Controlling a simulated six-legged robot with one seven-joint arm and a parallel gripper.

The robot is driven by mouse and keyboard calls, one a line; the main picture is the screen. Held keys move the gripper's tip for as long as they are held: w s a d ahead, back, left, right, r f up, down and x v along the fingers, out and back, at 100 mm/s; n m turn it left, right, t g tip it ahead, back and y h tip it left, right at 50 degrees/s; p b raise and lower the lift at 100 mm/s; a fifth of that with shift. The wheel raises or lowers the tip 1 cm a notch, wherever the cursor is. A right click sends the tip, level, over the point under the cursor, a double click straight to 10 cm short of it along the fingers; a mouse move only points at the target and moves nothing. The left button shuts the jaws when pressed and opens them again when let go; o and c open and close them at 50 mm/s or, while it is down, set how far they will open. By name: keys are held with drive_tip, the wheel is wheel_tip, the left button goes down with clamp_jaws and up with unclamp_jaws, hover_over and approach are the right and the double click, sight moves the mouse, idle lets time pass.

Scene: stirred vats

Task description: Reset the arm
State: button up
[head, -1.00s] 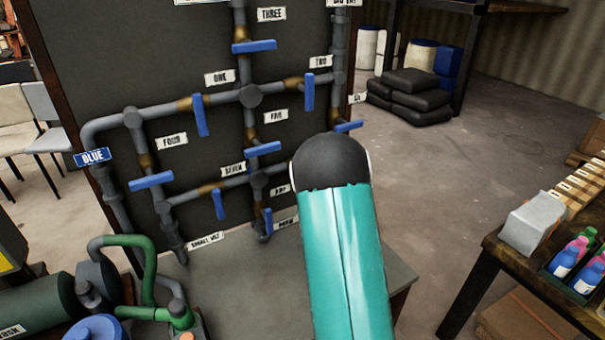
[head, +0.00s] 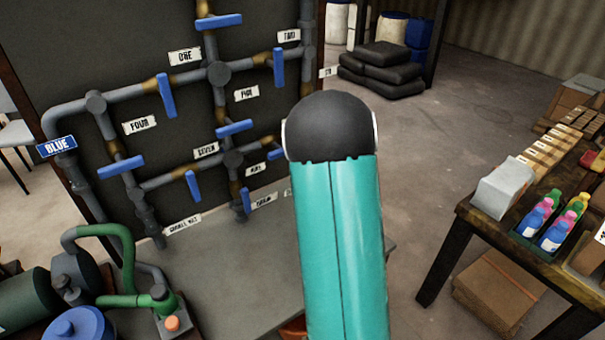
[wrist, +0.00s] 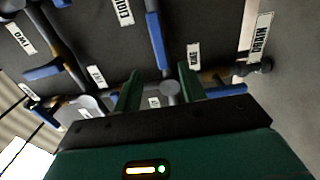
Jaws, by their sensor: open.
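My arm (head: 340,240), teal with a black rounded joint, rises in the middle of the head view in front of the pipe board. My gripper is hidden in the head view. In the wrist view my gripper (wrist: 159,80) is open, its two dark green fingers apart with nothing held between them. The dark board (head: 165,25) with grey pipes and blue valve handles stands beyond. In the wrist view, blue handles (wrist: 155,38) and white labels (wrist: 193,57) appear tilted, beyond the fingers. I cannot tell the distance from fingers to pipes.
A dark wooden table (head: 470,215) with bottles (head: 556,236) and boxes stands at the right. A green pump (head: 140,290) with a hose sits at the lower left. Black sacks (head: 385,65) lie at the back. The floor (head: 465,105) between the sacks and table is clear.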

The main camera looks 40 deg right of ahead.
drive_tip(key=shift+s, duration=0.4)
drive_tip(key=s+a+r+m+g+h, duration=0.25)
drive_tip(key=a+r+m+g, duration=0.35)
drive_tip(key=a+r+m, duration=0.5)
drive_tip(key=s+a+m+g+y, duration=0.3)
drive_tip(key=s+a+m+g, duration=0.3)
drive_tip(key=s+a, duration=1.2)
drive_tip(key=shift+s+r+m, duration=0.3)
drive_tip(key=shift+s+r, duration=0.15)
drive_tip(key=shift+s, duration=0.35)
drive_tip(key=shift+o, duration=0.5)
drive_tip(key=shift+a+y, duration=0.1)
drive_tip(key=shift+y, duration=0.15)
